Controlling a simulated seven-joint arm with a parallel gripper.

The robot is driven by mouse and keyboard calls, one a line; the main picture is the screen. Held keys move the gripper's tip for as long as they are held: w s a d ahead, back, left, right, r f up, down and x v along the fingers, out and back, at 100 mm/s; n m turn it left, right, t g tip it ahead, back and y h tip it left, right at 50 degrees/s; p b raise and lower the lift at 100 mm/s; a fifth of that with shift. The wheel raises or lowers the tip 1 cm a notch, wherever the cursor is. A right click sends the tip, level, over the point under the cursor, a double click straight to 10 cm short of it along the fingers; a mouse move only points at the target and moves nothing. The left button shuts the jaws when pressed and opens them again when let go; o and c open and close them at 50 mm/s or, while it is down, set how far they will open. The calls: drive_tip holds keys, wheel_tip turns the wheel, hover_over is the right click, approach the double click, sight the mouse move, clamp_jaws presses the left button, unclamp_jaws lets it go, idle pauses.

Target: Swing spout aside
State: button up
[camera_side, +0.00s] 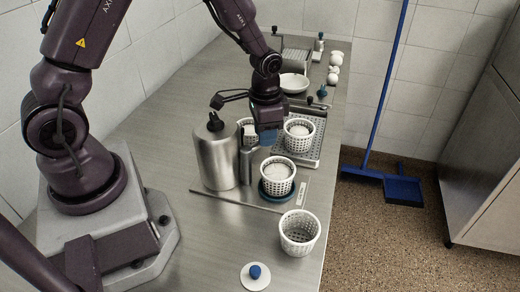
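A steel canister (216,158) with a black cap stands on a flat plate near the middle of the counter. A short grey post (246,164) stands right beside it. My gripper (267,127) points down just right of the canister top, above the post. A blue part (268,137) shows at the fingertips; I cannot tell whether it is the spout or a finger pad. No separate spout stands out clearly. A white perforated basket (277,176) with white contents sits in a blue ring in front of the gripper. The finger gap is hidden.
A filled basket (299,133) stands on a perforated metal tray (318,150), with another partly hidden behind my gripper. An empty basket (299,233) and a white lid with a blue knob (255,275) are at the front. A white bowl (293,83) stands behind.

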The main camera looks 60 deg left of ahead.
drive_tip(key=shift+s+a, duration=0.15)
drive_tip(key=shift+a, duration=0.4)
drive_tip(key=shift+s+a+f, duration=0.1)
drive_tip(key=shift+s+a, duration=0.55)
drive_tip(key=shift+a, duration=0.15)
drive_tip(key=o, duration=0.4)
drive_tip(key=shift+d, duration=0.1)
